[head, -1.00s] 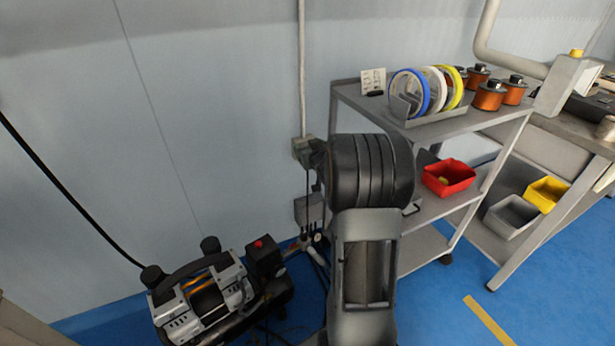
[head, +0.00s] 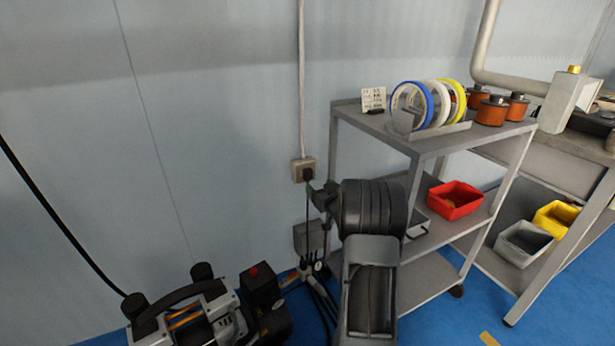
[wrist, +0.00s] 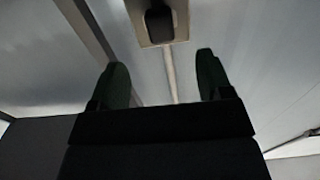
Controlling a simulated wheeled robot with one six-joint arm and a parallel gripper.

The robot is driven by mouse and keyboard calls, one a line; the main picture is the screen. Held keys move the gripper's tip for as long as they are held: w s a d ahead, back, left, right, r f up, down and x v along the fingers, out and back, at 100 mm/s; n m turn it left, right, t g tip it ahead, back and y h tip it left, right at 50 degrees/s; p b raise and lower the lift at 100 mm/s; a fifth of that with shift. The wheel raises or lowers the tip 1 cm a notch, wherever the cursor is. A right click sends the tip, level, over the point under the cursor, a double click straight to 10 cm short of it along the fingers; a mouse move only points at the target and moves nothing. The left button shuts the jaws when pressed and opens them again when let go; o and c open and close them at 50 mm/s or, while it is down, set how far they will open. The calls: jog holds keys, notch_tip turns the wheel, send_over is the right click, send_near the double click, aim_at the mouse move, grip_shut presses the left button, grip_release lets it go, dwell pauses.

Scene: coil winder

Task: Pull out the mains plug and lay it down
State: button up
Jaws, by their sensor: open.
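The black mains plug (head: 308,174) sits in the beige wall socket (head: 298,166), with its dark cord hanging down the wall. In the wrist view the plug (wrist: 159,24) shows as a dark block on the socket plate (wrist: 138,12) at the top centre. My gripper (head: 313,188) is just below and close to the plug in the head view. In the wrist view the fingers of my gripper (wrist: 163,78) are spread wide and empty, with the plug beyond them and apart from them.
A compressor (head: 195,312) with a black handle stands on the floor at the lower left. A grey cart (head: 425,140) with tape rolls and a red bin (head: 455,200) stands right of my arm. A grey wall box (head: 309,236) is below the socket. The wall left of the socket is clear.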

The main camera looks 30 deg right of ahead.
aim_at(309, 176)
jog(key=shift+w+d, duration=0.2)
jog(key=shift+w, duration=1.2)
jog(key=shift+w+d, duration=0.15)
jog(key=shift+w, duration=1.25)
jog(key=shift+w+d, duration=0.2)
jog(key=shift+w, duration=1.2)
jog(key=c, duration=1.3)
jog(key=shift+s+a, duration=0.2)
jog(key=shift+s, duration=1.25)
jog(key=shift+s+a, duration=0.15)
jog(key=shift+s, duration=1.3)
grip_shut()
jog(key=shift+s, duration=0.1)
